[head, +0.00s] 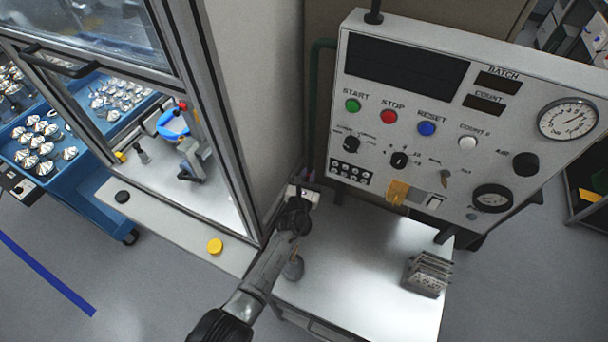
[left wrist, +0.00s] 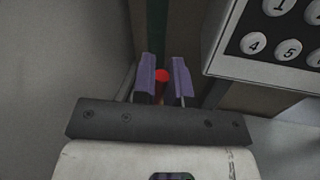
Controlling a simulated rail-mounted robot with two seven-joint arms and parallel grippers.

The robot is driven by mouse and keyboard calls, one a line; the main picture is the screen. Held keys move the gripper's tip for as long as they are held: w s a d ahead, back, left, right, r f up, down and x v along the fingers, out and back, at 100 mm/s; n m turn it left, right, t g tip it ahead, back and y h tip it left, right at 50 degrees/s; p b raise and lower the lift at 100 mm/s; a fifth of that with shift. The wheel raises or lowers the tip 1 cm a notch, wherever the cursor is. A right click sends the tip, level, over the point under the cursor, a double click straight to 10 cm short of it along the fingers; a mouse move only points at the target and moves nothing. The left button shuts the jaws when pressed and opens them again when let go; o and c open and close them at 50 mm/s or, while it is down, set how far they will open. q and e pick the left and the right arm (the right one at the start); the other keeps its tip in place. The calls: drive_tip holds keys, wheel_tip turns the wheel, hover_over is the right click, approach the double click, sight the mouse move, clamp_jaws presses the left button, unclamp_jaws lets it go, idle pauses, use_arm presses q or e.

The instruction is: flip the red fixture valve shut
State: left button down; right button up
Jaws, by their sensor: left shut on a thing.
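My left gripper (head: 308,178) reaches into the gap between the machine enclosure and the control panel, at the foot of a green pipe (head: 313,110). In the left wrist view its two purple fingers (left wrist: 164,82) are shut on a red valve handle (left wrist: 162,75), whose rounded red end shows between them. The green pipe (left wrist: 157,30) runs up behind the handle. The valve body and the handle's full angle are hidden by the gripper. My right gripper is not in view.
The control panel (head: 425,65) stands close on the right, the grey enclosure wall (head: 255,90) on the left. Below, a white table (head: 350,270) bears a metal rack (head: 428,273) and a small grey object (head: 293,267).

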use_arm(q)
drive_tip(key=m, duration=0.1)
drive_tip(key=d, duration=0.1)
drive_tip(key=d+m+b, duration=0.1)
drive_tip(key=shift+s+f+m, duration=0.3)
drive_tip(key=shift+s, duration=0.1)
drive_tip(key=c, duration=1.2)
unclamp_jaws()
drive_tip(key=shift+o, duration=0.2)
drive_tip(key=s+a+p, duration=0.1)
drive_tip(key=s, duration=0.6)
drive_tip(key=shift+s+a+f+p, duration=0.15)
drive_tip(key=shift+a+f+p, duration=0.1)
drive_tip(key=shift+a+p, duration=0.1)
